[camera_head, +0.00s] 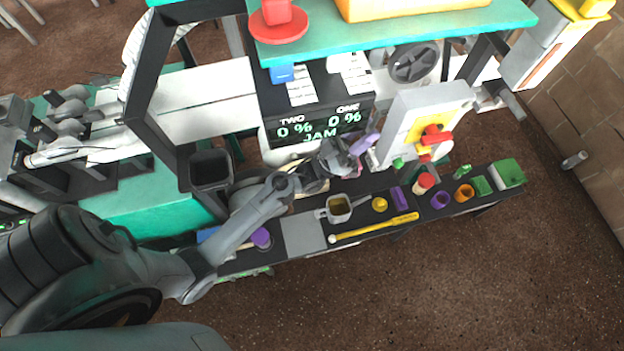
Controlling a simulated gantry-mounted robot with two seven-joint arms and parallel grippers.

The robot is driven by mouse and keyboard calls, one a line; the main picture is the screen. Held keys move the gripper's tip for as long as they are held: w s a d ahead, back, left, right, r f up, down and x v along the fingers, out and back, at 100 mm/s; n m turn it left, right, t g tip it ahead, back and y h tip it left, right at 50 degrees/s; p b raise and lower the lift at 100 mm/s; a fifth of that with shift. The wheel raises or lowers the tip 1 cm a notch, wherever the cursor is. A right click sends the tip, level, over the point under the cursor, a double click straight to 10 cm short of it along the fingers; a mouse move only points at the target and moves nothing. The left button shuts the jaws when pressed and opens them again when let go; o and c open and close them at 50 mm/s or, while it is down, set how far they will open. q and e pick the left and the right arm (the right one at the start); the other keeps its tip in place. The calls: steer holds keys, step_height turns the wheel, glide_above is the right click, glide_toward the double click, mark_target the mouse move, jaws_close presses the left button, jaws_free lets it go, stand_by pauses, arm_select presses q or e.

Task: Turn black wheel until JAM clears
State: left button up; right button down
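The black wheel (413,62) is a dark round handwheel on the machine, under the teal shelf and right of the display. The dark display (319,115) reads TWO 0 %, ONE 0 % and JAM in green. My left arm reaches in from the left, and its gripper (347,157) is in front of the machine, below the display and well below the wheel, apart from it. A purple piece (364,144) shows right at the gripper; I cannot tell whether it is held. The fingers are too small and overlapped to read. My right gripper is not in view.
A grey panel with a red and yellow switch (432,136) stands right of the gripper, below the wheel. A narrow bench (303,236) carries a mug (339,208), a yellow stick (373,229) and several small coloured parts. The teal shelf (400,34) overhangs the wheel.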

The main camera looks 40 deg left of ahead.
arm_select(q)
steer(key=s+f+n+g+y+p, duration=0.1)
steer(key=s+f+g+y+p, duration=0.2)
steer(key=s+g, duration=0.5)
steer(key=s+f+n+g+y+p, duration=0.1)
steer(key=s+f+g+y+p, duration=0.3)
steer(key=s+g+y, duration=0.3)
steer(key=shift+s+g+p, duration=0.35)
steer(key=shift+s+g, duration=0.3)
steer(key=shift+g, duration=0.05)
steer(key=shift+f, duration=0.15)
